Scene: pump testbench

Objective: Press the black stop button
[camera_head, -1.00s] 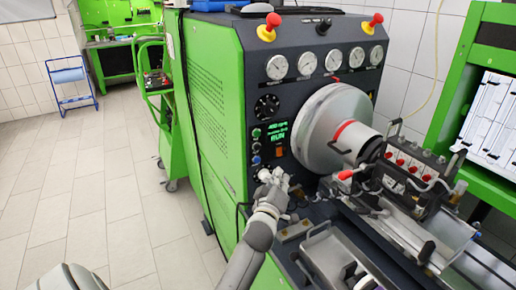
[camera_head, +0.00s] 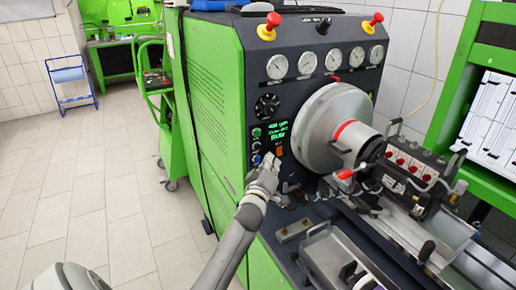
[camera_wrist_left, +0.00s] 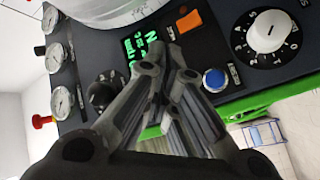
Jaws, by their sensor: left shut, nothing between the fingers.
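The black stop button (camera_head: 256,147) is on the dark front panel of the green testbench, between a green button (camera_head: 256,132) above and a blue button (camera_head: 256,159) below. My left gripper (camera_head: 268,159) is shut and empty in front of the panel, just right of the blue button. In the left wrist view its fingers (camera_wrist_left: 168,68) point at the panel, with the blue button (camera_wrist_left: 214,80) right beside them. The black button is hidden behind the fingers there. I cannot tell whether the fingertips touch the panel. My right gripper is out of view.
The large round chuck (camera_head: 335,125) and a metal tray (camera_head: 335,265) stand close on the right. Open tiled floor (camera_head: 90,200) lies to the left.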

